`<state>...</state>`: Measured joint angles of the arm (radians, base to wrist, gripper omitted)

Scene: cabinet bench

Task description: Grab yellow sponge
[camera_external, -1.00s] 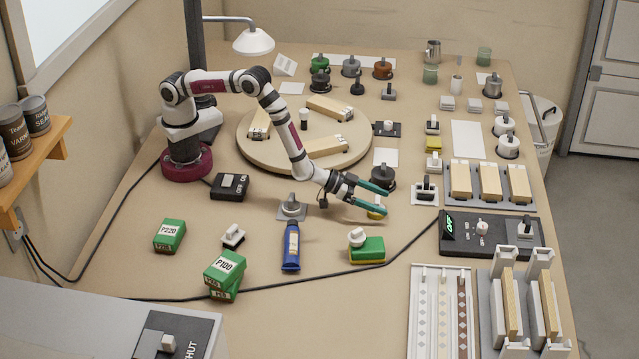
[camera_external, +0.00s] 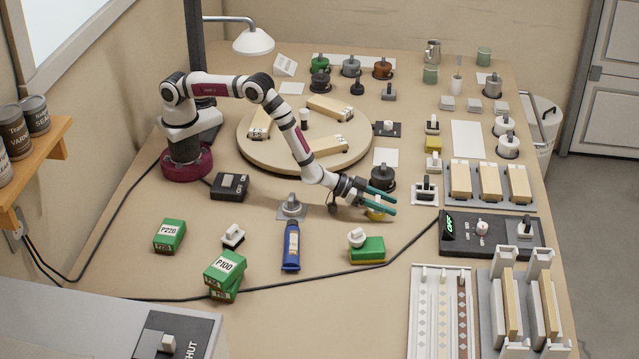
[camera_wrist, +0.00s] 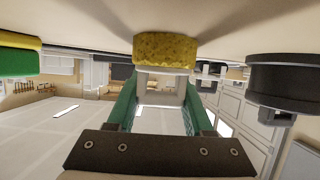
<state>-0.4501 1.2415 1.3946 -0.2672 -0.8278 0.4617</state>
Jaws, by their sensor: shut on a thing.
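A small yellow sponge (camera_external: 376,214) is at the middle of the bench, partly hidden behind my fingers. In the wrist view the sponge (camera_wrist: 164,50) is a speckled yellow block with a pale handle (camera_wrist: 161,84). My gripper (camera_external: 383,201) has green fingers on either side of that handle and is shut on it; the fingers (camera_wrist: 161,90) also show in the wrist view. The sponge is at or very near the bench top; I cannot tell whether it touches.
A green and yellow block (camera_external: 367,250) with a white knob is in front of my gripper. A dark round pot (camera_external: 382,178) stands close behind it. A blue tube (camera_external: 291,246) lies to the left. A black control box (camera_external: 490,234) is to the right. Bare bench lies between these.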

